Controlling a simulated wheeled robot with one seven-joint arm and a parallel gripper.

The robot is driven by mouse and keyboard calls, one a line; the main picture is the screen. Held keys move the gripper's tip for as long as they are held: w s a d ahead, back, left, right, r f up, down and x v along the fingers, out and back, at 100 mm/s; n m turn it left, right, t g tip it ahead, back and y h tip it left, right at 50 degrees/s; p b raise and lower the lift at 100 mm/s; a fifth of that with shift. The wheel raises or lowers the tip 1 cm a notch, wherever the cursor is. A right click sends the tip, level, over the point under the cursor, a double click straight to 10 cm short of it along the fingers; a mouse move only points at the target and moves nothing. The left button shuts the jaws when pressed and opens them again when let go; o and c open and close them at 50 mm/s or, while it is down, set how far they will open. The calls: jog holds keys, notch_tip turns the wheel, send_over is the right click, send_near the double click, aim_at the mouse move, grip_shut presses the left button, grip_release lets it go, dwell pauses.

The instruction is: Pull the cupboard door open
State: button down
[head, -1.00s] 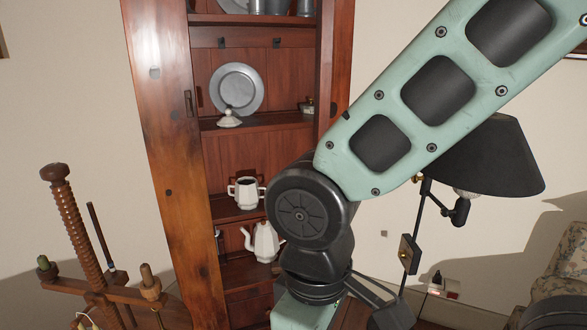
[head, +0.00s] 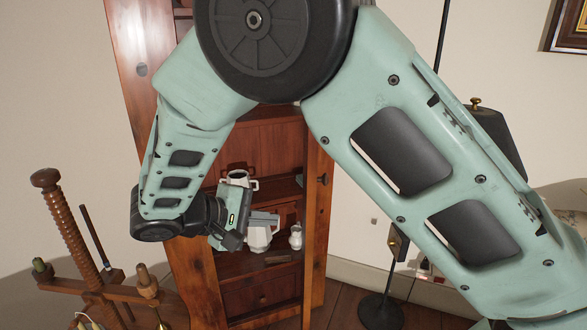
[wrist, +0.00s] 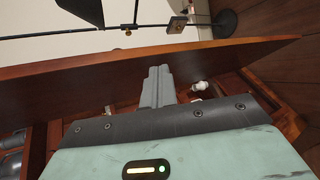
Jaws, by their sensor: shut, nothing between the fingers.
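The wooden cupboard (head: 170,90) stands open at the front, with its shelves showing. A reddish-brown door panel (head: 317,225) with a dark knob stands upright and swung out at its right side. In the wrist view a long wooden panel (wrist: 80,86), apparently this door, crosses the picture. My gripper (head: 272,217) is in front of the lower shelves, left of the door, pointing right. Its fingers (wrist: 158,72) are closed together and empty, with tips at or very near the panel; contact is unclear. The knob is not between them.
A white pot (head: 258,238) is partly hidden behind my gripper. A white mug (head: 240,178) and small jug (head: 296,237) stand on the shelves. A wooden screw stand (head: 60,230) is at left and a black floor lamp (head: 380,308) at right.

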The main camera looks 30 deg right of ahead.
jog(key=w+a+r+m+t+h, duration=0.1)
jog(key=w+a+r+t+h, duration=0.25)
jog(key=w, duration=0.25)
jog(key=s+d+r+p+x, duration=0.1)
jog(key=s+p+x, duration=0.1)
jog(key=x, duration=1.1)
jog(key=shift+s+r+h+p, duration=0.2)
jog(key=shift+s+h+p, duration=0.25)
jog(key=shift+p, duration=0.4)
jog(key=shift+d, duration=0.1)
